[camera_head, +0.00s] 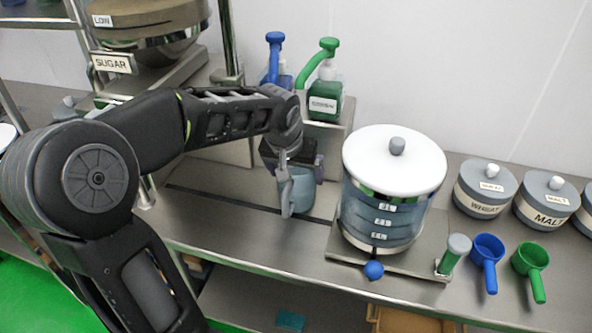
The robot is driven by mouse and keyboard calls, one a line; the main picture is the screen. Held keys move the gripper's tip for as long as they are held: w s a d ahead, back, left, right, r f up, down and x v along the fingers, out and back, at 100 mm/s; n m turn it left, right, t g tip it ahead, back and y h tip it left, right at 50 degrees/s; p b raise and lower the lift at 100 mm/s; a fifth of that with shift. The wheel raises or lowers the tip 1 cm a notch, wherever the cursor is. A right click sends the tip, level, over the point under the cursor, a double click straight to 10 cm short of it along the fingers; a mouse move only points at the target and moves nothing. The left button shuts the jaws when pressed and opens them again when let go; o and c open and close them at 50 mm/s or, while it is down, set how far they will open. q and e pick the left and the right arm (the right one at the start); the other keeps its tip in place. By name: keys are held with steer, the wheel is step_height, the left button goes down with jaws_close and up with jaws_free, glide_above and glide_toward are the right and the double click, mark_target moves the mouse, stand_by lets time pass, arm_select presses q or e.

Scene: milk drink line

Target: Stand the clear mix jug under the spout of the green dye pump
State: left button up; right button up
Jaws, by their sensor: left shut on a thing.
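The clear mix jug (304,192) shows as a bluish, see-through vessel, partly hidden behind my left gripper (289,192). My left gripper is shut on the jug at its near side. The jug looks upright, in front of the pump stand, low over the steel counter; I cannot tell if its base touches. The green dye pump (325,105) stands on the raised stand behind, its green spout (310,66) curving down to the left. The jug is in front of and below this spout in the picture. My right gripper is not in view.
A blue pump (275,62) stands left of the green one. A large white-lidded tank (392,205) stands close right of the jug. Grey canisters (485,190), a blue scoop (488,255) and a green scoop (531,262) are further right. The sugar hopper (150,35) is at the left.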

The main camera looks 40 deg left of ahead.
arm_select(q)
steer(key=shift+f, duration=0.15)
steer(key=o, duration=1.8)
steer(key=v, duration=1.2)
steer(key=shift+s+b, duration=0.1)
steer(key=shift+b, duration=0.2)
